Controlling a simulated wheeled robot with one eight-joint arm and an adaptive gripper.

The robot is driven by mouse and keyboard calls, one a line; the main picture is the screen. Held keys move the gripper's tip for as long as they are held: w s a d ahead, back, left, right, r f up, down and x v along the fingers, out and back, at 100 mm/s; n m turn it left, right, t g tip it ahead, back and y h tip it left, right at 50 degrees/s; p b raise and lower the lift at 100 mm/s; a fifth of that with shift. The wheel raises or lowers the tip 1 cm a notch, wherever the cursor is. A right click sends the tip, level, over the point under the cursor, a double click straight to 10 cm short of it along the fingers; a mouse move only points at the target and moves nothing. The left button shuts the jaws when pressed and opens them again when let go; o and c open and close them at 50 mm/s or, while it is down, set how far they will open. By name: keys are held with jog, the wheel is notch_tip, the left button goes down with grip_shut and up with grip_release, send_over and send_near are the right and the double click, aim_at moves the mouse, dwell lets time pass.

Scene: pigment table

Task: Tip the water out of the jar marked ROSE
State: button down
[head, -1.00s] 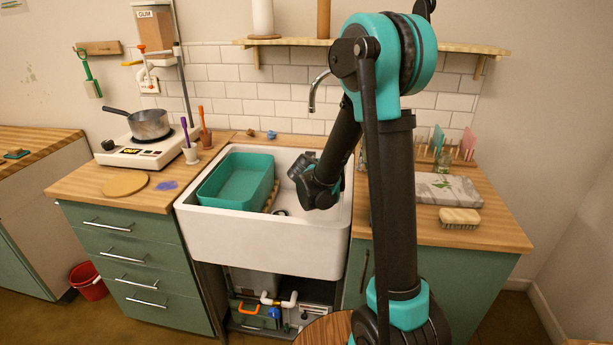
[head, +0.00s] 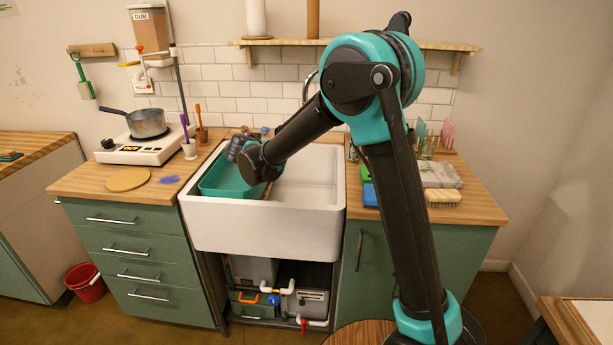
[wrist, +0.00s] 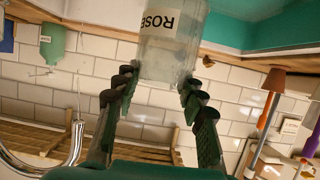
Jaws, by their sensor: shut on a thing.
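My gripper (wrist: 156,82) is shut on the clear jar marked ROSE (wrist: 172,50), with fingers on both sides of it. In the head view my gripper (head: 238,148) is above the teal basin (head: 212,188) in the left of the white sink; the jar is not clear there. The basin also shows in the wrist view (wrist: 285,28).
The white sink (head: 262,226) has free room at its right. Pots with a purple and an orange handle stand left of it, near the hotplate (head: 140,152) with a saucepan (head: 147,122). The tap (wrist: 75,145) is behind the sink. A brush (head: 443,198) lies on the right counter.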

jog(key=shift+s, duration=0.1)
dwell(0.3)
jog(key=d+f+m+y, duration=0.6)
jog(key=d+m+y, duration=0.1)
jog(key=d+m, duration=0.2)
jog(key=shift+w+d+f+m+y, duration=0.2)
jog(key=shift+w+f+m+y, duration=0.2)
jog(key=shift+m, duration=0.3)
dwell(0.9)
jog(key=shift+d+r, duration=0.1)
jog(key=shift+d, duration=0.1)
jog(key=shift+w+d+m, duration=0.1)
jog(key=shift+d+m, duration=0.1)
jog(key=shift+m, duration=0.2)
jog(key=shift+d+m+t+y+p, duration=0.2)
jog(key=shift+m+t+y, duration=0.1)
jog(key=shift+m, duration=0.3)
jog(key=shift+d+m+t+y+p, duration=0.15)
jog(key=shift+m+t+y, duration=0.15)
jog(key=shift+m, duration=0.3)
